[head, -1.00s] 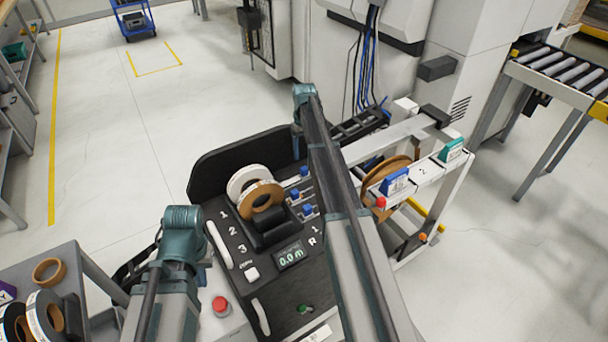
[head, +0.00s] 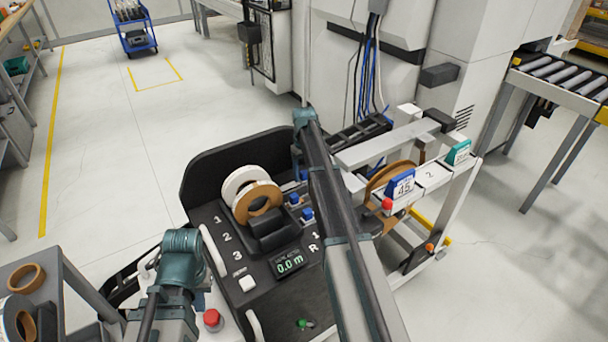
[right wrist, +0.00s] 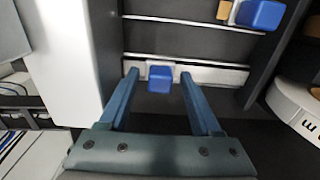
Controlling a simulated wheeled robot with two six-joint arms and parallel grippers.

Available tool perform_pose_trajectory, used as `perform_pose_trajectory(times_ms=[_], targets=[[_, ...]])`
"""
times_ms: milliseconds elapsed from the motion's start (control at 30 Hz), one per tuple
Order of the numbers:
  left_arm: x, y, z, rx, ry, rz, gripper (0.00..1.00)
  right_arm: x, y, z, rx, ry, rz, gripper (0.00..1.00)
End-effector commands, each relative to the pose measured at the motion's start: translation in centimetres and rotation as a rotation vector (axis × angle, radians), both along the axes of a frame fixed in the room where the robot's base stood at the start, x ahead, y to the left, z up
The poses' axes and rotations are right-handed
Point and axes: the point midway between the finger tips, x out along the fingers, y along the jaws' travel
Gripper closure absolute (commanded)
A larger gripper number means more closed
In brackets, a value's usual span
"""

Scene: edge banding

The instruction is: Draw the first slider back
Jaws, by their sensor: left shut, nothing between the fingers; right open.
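Blue slider knobs sit on rails on the black panel, beside the tape rolls. In the right wrist view one blue slider (right wrist: 160,78) on the nearest pale rail lies between the fingers of my right gripper (right wrist: 157,92), which is open with gaps on both sides. A second blue slider (right wrist: 260,14) sits further up and right. In the head view the far slider (head: 304,174) is partly hidden by my right arm, while the middle (head: 294,198) and near (head: 307,213) ones show. My left gripper (head: 203,286) is shut and empty, at the panel's left; its fingertips are hardly visible.
White and brown tape rolls (head: 258,199) stand on the panel, left of the sliders. The display (head: 289,263) reads 0.0 m. A red button (head: 212,318) is near my left gripper. A frame with a blue 45 tag (head: 400,186) stands on the right.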

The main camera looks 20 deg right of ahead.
Motion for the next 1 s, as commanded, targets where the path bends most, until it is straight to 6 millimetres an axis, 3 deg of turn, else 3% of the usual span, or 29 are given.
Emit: perform_pose_trajectory(times_ms=[67,367,1000], targets=[[0.0,0.0,0.02,0.0,0.0,0.0,1.0,0.0,0.0,0.02,0.0,0.0,0.0,0.44],[0.0,0.0,0.01,0.0,0.0,0.0,1.0,0.0,-0.01,0.01,0.0,0.0,0.0,0.98],[0.0,0.0,0.01,0.0,0.0,0.0,1.0,0.0,-0.01,0.01,0.0,0.0,0.0,1.0]])
